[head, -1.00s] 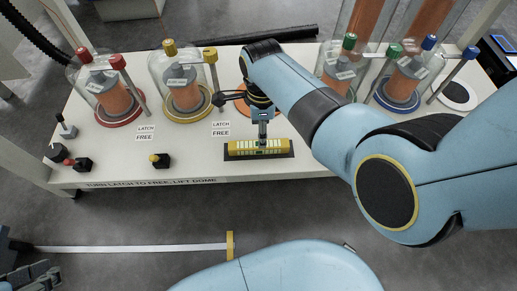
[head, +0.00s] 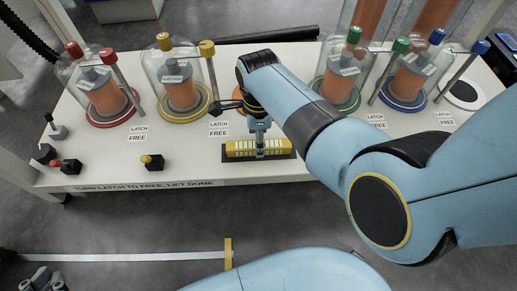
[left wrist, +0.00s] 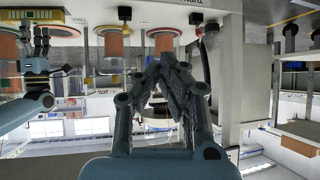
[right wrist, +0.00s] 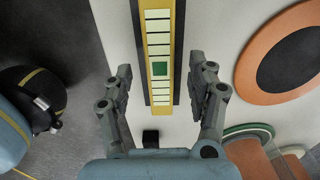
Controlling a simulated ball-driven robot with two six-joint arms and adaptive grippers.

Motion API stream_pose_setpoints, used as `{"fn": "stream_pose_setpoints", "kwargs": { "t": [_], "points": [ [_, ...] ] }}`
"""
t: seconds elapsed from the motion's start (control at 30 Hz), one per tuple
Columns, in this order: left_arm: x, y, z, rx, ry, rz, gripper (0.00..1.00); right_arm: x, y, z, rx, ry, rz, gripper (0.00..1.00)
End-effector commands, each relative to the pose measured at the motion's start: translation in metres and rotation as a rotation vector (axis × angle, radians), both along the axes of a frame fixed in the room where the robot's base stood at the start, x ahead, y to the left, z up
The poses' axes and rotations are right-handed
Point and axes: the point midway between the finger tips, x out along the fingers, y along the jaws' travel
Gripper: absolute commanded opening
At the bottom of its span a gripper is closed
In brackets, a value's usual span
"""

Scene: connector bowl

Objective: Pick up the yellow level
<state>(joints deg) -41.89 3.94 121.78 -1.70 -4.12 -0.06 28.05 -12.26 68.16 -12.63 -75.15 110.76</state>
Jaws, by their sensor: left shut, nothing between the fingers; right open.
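The yellow level (head: 238,149) lies on a dark strip near the front edge of the white table, with a pale ruled face. In the right wrist view, the level (right wrist: 158,25) runs lengthwise between the fingers of my right gripper (right wrist: 160,85), with a green square at its middle. The right gripper is open, and I cannot tell whether it touches the level. In the head view my right gripper (head: 259,140) is over the level's middle. My left gripper (head: 45,281) is low at the left, away from the table; its fingers (left wrist: 167,75) are shut and empty.
Glass domes with copper coils stand behind, including a red-ringed one (head: 106,95) and a yellow-ringed one (head: 183,90). Small knobs (head: 67,166) stand at the front left. A yellow-ended strip (head: 228,253) lies below. My right arm covers the table's right front.

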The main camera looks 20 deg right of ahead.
Motion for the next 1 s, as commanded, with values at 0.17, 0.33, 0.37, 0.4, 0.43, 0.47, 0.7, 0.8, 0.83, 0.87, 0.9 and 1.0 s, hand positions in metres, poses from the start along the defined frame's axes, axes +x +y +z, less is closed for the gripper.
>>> {"fn": "stream_pose_setpoints", "kwargs": {
  "t": [0.17, 0.33, 0.37, 0.4, 0.43, 0.47, 0.7, 0.8, 0.83, 0.87, 0.9, 1.0],
  "points": [
    [0.031, -0.005, 0.028, -0.003, -0.223, -0.022, 0.00, -0.002, 0.000, -0.017, 0.000, 0.004, 0.000, 0.58],
    [0.042, -0.007, 0.047, -0.005, -0.340, -0.036, 0.00, -0.001, 0.000, -0.021, 0.001, 0.002, 0.000, 0.58],
    [0.043, -0.008, 0.049, -0.005, -0.350, -0.037, 0.00, -0.001, 0.000, -0.021, 0.000, 0.001, 0.000, 0.58],
    [0.044, -0.008, 0.051, -0.006, -0.359, -0.038, 0.00, 0.000, 0.000, -0.020, 0.000, 0.001, 0.000, 0.58],
    [0.044, -0.008, 0.052, -0.005, -0.363, -0.038, 0.00, 0.000, 0.000, -0.020, 0.000, 0.000, 0.000, 0.58],
    [0.045, -0.008, 0.052, -0.005, -0.364, -0.038, 0.00, 0.000, 0.000, -0.020, 0.000, 0.000, 0.000, 0.58],
    [0.045, -0.008, 0.053, -0.005, -0.363, -0.038, 0.00, 0.000, 0.000, -0.019, 0.001, 0.000, 0.000, 0.46],
    [0.045, -0.008, 0.052, -0.005, -0.363, -0.038, 0.00, 0.000, 0.000, -0.020, 0.000, 0.000, 0.000, 0.33],
    [0.045, -0.008, 0.052, -0.005, -0.363, -0.038, 0.00, 0.000, 0.000, -0.020, 0.000, 0.000, 0.000, 0.29],
    [0.045, -0.008, 0.052, -0.005, -0.363, -0.038, 0.00, 0.000, 0.000, -0.020, 0.000, 0.000, 0.000, 0.25],
    [0.045, -0.008, 0.052, -0.005, -0.363, -0.038, 0.00, 0.000, 0.000, -0.020, 0.000, 0.000, 0.000, 0.20],
    [0.044, -0.008, 0.052, -0.005, -0.363, -0.038, 0.00, 0.000, 0.000, -0.020, 0.000, 0.001, 0.000, 0.07]
  ]
}}
